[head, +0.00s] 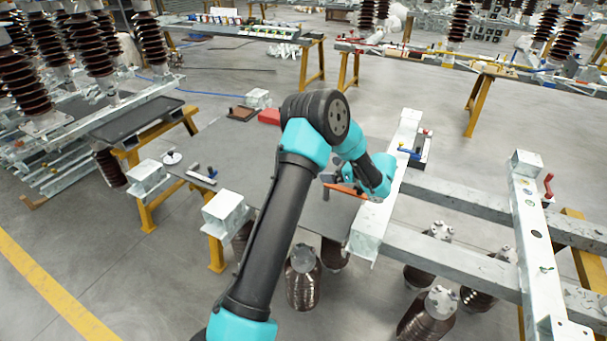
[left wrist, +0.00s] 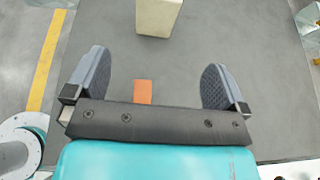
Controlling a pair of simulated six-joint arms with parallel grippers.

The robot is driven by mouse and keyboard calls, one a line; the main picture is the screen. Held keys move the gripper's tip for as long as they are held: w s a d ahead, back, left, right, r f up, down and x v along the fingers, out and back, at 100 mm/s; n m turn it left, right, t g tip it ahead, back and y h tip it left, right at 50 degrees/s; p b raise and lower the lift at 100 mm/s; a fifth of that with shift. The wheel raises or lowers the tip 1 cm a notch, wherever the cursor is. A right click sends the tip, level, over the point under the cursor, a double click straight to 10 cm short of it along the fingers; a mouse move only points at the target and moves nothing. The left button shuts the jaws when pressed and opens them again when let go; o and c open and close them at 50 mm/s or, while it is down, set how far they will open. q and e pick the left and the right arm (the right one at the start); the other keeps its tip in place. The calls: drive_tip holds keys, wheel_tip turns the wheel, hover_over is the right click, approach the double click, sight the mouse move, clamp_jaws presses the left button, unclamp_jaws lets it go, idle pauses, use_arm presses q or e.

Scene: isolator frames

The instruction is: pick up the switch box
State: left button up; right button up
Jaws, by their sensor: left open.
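My left gripper (head: 335,187) hangs over the grey table at its right part, partly hidden by my own arm in the head view. My right gripper is not in view.
A galvanized steel frame (head: 455,197) stands right of the gripper. Brown insulators (head: 302,280) stand below. Much of the tabletop is bare.

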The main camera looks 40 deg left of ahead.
use_arm(q)
drive_tip(key=shift+s+a, duration=0.1)
drive_tip(key=x, duration=1.2)
drive_tip(key=shift+f, duration=0.15)
drive_tip(key=shift+x, duration=2.65)
drive_tip(key=shift+s, duration=0.1)
drive_tip(key=c, duration=1.1)
